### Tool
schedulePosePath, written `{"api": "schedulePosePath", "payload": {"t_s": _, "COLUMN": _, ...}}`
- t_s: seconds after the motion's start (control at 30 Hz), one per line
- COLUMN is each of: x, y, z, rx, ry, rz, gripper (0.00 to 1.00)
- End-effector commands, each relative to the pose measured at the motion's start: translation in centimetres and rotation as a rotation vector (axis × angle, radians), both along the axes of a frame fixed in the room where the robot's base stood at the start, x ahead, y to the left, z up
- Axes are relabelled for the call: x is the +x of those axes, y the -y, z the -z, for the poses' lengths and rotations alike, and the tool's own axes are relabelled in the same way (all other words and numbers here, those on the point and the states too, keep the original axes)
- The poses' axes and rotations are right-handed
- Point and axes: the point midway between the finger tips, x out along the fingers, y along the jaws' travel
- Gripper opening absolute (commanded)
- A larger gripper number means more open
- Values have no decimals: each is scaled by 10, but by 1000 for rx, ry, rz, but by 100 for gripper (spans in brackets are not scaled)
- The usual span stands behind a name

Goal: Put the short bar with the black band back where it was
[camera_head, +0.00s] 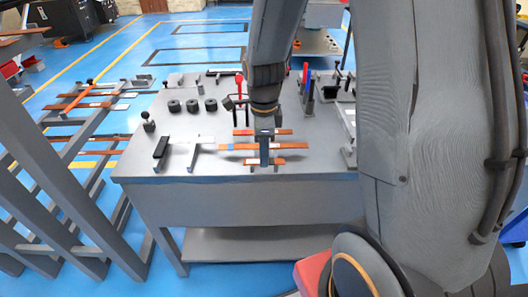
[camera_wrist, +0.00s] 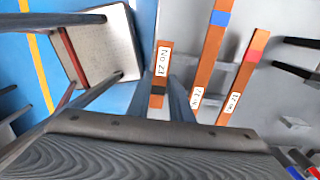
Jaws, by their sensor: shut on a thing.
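The short copper bar with the black band (camera_wrist: 162,58) has a white label and lies between my gripper's two fingers in the wrist view. My gripper (camera_wrist: 160,100) is shut on it near the black band. In the head view my gripper (camera_head: 264,158) points down over the table's front part, and the bar (camera_head: 276,160) shows on both sides of it. The bar is roughly level, in front of a longer blue-banded bar (camera_head: 236,147) and a red-banded bar (camera_head: 283,131). Whether it touches a support beneath is unclear.
The grey table (camera_head: 225,180) has its front edge just before the bar. A black-handled tool (camera_head: 161,147) stands left, black round pieces (camera_head: 192,106) behind, and upright red and blue handles (camera_head: 308,85) to the right. A floor rack with bars (camera_head: 90,105) stands left.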

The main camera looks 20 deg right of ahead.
Motion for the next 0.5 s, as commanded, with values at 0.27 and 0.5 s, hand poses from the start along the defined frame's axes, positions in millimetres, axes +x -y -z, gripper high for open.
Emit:
{"api": "schedulePosePath", "payload": {"t_s": 0.27, "x": 0, "y": 0, "z": 1, "rx": 0, "ry": 0, "rz": 0, "gripper": 38}}
{"api": "schedulePosePath", "payload": {"t_s": 0.5, "x": 0, "y": 0, "z": -1, "rx": 0, "ry": 0, "rz": 0, "gripper": 38}}
